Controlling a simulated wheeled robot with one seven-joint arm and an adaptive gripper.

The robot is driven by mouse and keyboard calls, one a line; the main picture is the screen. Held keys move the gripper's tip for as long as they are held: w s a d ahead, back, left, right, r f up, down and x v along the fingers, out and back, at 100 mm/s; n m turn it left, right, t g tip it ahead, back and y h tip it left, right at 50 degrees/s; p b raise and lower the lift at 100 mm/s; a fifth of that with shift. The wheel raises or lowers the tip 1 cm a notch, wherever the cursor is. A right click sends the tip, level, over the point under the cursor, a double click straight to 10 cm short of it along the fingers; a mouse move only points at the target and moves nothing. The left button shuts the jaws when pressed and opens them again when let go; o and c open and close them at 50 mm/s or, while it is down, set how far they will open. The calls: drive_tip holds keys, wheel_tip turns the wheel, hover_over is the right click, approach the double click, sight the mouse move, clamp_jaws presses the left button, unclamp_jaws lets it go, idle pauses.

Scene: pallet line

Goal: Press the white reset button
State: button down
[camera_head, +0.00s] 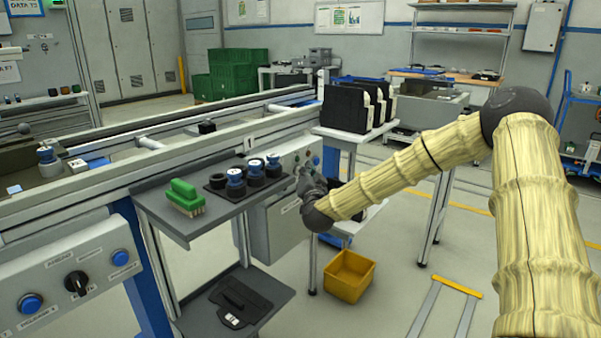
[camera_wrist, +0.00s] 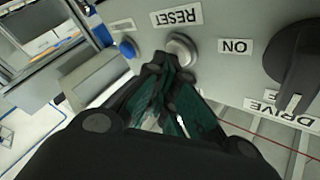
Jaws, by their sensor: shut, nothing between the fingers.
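The white reset button (camera_wrist: 183,48) is a round pale button on a grey panel (camera_wrist: 225,18), beside an upside-down RESET label (camera_wrist: 177,17) in the wrist view. My gripper (camera_wrist: 172,62) is shut and empty. Its fingertips are right at the button's lower edge in the wrist view and overlap part of it. I cannot tell whether they touch it or whether it is pressed in. In the head view my gripper (camera_head: 304,172) is at the front of the grey control box (camera_head: 280,222); the arm hides part of the box, and the reset button cannot be made out.
A blue button (camera_wrist: 127,48) and a large black knob (camera_wrist: 298,55) flank the reset button. A yellow bin (camera_head: 349,277) is below. Black crates (camera_head: 347,107) stand on a table behind.

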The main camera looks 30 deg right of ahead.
drive_tip(key=shift+s+d+p, duration=0.35)
drive_tip(key=shift+s+p, duration=0.05)
drive_tip(key=shift+s, duration=0.4)
drive_tip(key=s, duration=0.1)
drive_tip(key=s+d+p, duration=0.1)
drive_tip(key=s, duration=0.1)
drive_tip(key=s+d+p, duration=0.1)
drive_tip(key=shift+s, duration=0.35)
idle(0.6)
